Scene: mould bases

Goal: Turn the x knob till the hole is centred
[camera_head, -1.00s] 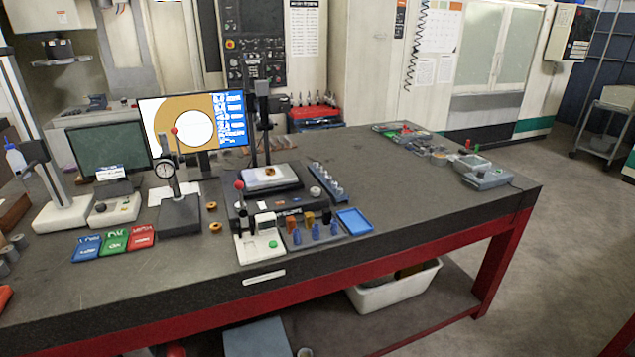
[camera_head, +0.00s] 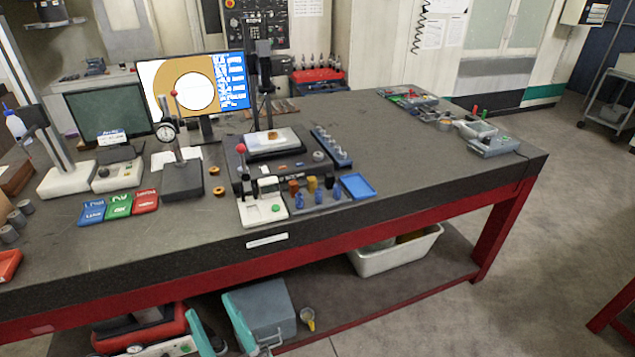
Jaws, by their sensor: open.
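The monitor (camera_head: 238,82) stands at the back of the bench. Its screen shows a brown ring around a white hole (camera_head: 196,90); the hole sits right of the middle of the picture area, beside the blue readout panel. In front is a dark measuring stage (camera_head: 258,160) with a pale plate and a small brass-coloured part (camera_head: 271,136) on it, below a black upright camera column (camera_head: 265,75). A small round grey knob-like piece (camera_head: 318,156) is at the stage's right side; I cannot tell whether it is the x knob. My gripper is not in view.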

